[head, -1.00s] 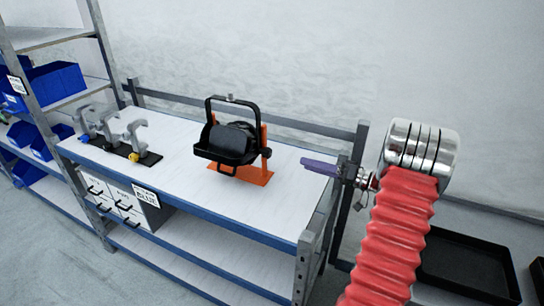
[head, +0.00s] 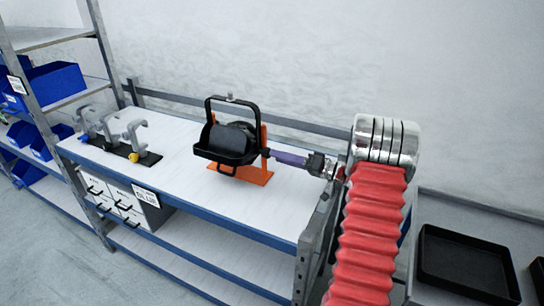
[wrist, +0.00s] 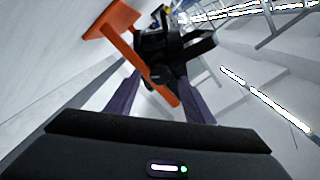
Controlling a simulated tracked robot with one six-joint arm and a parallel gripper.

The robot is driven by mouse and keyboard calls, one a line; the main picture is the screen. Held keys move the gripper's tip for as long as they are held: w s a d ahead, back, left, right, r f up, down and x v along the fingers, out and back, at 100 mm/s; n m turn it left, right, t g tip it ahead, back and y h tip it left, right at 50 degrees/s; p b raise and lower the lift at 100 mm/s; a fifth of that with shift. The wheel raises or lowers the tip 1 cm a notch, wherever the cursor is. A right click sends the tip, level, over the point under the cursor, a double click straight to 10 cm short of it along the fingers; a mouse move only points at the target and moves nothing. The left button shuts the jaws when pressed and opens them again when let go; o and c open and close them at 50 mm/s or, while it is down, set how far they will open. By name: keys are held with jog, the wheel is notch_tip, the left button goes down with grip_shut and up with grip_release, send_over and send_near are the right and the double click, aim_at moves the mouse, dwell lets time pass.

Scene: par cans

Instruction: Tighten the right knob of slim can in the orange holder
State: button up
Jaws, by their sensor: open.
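The slim can (head: 232,140) is black with a black yoke and sits in the orange holder (head: 254,175) on the bench. Its right knob lies at the holder's right upright, where my gripper (head: 272,154) reaches in from the right; the knob is hard to make out in the head view. In the wrist view the two purple fingers of my gripper (wrist: 165,98) are apart, one on each side of the orange upright (wrist: 163,92) and a dark round knob (wrist: 154,74). I cannot tell whether the fingers touch the knob.
Grey clamps (head: 120,133) stand on a black strip at the bench's left end. Blue bins (head: 55,82) fill the left shelves. A black tray (head: 465,262) lies at the right. The bench top (head: 185,150) between clamps and holder is clear.

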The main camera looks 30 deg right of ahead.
aim_at(267, 153)
jog(key=x, duration=0.3)
jog(key=shift+w+a, duration=0.1)
jog(key=shift+w, duration=0.05)
jog(key=shift+c, duration=0.5)
jog(key=c, duration=0.9)
jog(key=shift+a, duration=0.2)
jog(key=shift+c, duration=0.2)
jog(key=shift+d, duration=0.1)
